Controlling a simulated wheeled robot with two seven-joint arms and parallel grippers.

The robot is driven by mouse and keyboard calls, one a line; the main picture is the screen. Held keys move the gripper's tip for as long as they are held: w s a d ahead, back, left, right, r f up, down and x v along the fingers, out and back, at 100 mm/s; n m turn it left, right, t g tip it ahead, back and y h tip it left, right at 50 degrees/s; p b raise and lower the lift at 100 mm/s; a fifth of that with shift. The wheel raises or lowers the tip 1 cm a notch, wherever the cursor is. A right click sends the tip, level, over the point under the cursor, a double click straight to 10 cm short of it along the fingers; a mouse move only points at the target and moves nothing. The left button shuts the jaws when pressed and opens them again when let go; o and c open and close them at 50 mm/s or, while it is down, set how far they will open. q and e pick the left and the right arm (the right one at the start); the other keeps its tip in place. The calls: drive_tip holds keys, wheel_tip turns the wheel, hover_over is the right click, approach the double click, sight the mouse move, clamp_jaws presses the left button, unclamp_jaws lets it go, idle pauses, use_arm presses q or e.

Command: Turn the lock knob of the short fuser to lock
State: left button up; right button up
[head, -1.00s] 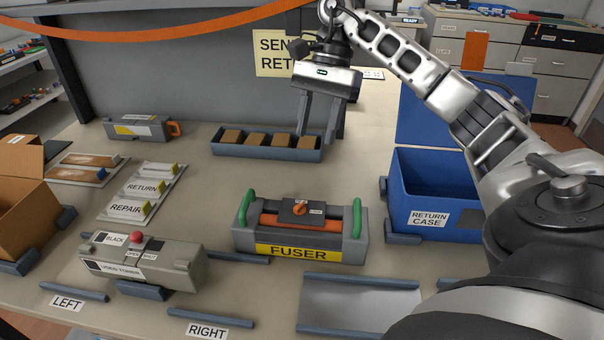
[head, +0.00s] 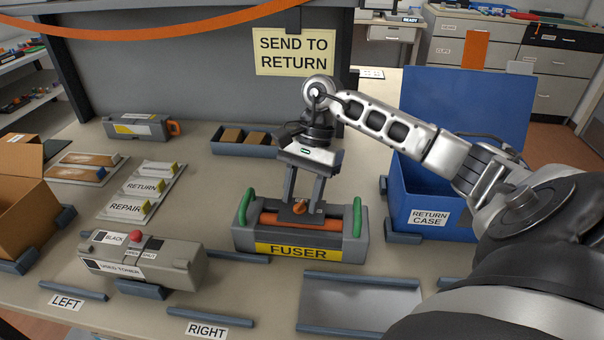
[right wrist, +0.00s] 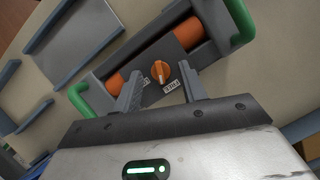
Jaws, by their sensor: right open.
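The short fuser (head: 244,239) stands on the bench in the head view, grey with green handles at both ends, an orange roller and a yellow FUSER label. Its orange lock knob (head: 300,208) sits on a dark plate at the middle of the top. In the right wrist view the knob (right wrist: 160,71) shows a pale pointer mark, with small white labels beside it, one seeming to read FREE. My right gripper (head: 302,203) is above the fuser, its open fingers (right wrist: 160,92) pointing down toward the knob, apparently not touching it. My left gripper is not in view.
A grey used-toner unit (head: 170,262) with a red button stands front left. A blue return case (head: 440,190) is to the right, a slotted tray (head: 225,148) behind. An empty grey tray (head: 360,300) lies in front of the fuser.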

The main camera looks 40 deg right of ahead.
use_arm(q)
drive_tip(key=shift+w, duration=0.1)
use_arm(e)
clamp_jaws()
